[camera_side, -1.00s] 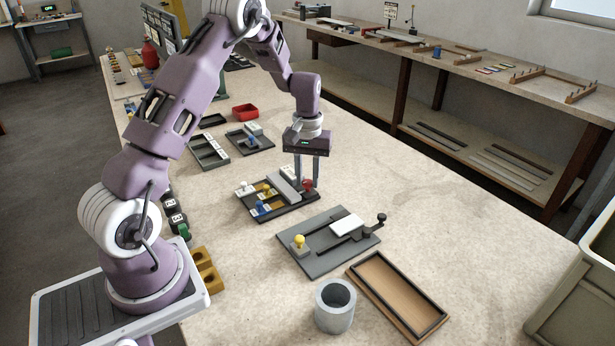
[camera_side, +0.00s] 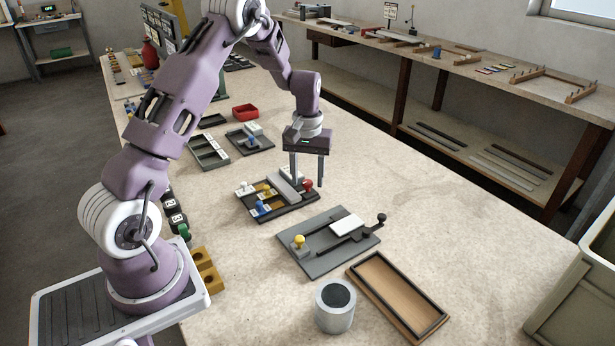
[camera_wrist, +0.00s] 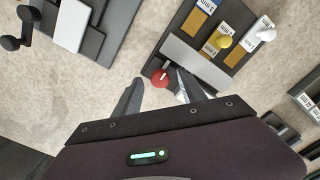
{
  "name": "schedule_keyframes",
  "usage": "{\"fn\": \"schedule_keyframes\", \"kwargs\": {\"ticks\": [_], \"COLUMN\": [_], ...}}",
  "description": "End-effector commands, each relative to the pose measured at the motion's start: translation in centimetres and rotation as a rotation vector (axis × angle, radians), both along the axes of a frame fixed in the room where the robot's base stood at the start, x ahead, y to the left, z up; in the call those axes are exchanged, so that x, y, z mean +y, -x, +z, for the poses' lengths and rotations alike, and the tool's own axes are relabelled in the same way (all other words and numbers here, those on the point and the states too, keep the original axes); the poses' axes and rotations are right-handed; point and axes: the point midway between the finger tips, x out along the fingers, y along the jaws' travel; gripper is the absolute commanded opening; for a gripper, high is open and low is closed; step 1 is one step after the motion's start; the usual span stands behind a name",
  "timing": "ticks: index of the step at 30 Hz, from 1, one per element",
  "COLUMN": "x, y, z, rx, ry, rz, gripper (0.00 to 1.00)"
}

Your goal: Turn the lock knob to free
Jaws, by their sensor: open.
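The lock knob, a round red knob (camera_side: 308,185) with a pale mark on top, stands at the near-right end of a dark lock unit (camera_side: 270,213). It also shows in the wrist view (camera_wrist: 159,77), beside a grey bar (camera_wrist: 196,62). My gripper (camera_side: 307,180) is open, with its fingers pointing down on either side of the knob. In the wrist view the fingers (camera_wrist: 157,84) are spread, with the red knob between their tips and a gap showing at the left. I cannot tell the exact height of the tips against the knob.
Yellow, white and blue knobs (camera_side: 262,208) stand on the same unit. A grey plate (camera_side: 322,262) with a yellow knob and a black-handled slide lies in front. A grey cylinder (camera_side: 335,318) and a wooden tray (camera_side: 430,333) are nearer. The table to the right is clear.

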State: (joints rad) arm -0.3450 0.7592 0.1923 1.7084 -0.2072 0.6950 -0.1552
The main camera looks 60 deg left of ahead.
Motion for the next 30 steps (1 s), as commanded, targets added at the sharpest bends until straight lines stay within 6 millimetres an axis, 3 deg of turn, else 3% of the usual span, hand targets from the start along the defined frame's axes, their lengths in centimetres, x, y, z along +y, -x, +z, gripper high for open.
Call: {"fn": "schedule_keyframes", "kwargs": {"ticks": [9,21,23,26,27,30], "x": [0.0,-0.3,-1.6,-5.8,-8.0,-12.9], "y": [-0.1,0.1,0.4,2.7,4.4,9.6], "z": [5.9,7.3,9.1,14.6,16.9,21.2], "rx": [-0.004,-0.008,-0.033,-0.113,-0.152,-0.244], "ry": [-0.001,-0.001,-0.001,-0.006,-0.011,-0.036], "rz": [0.000,-0.008,-0.037,-0.146,-0.206,-0.365], "gripper": [0.48,0.48,0.48,0.48,0.48,0.48]}}
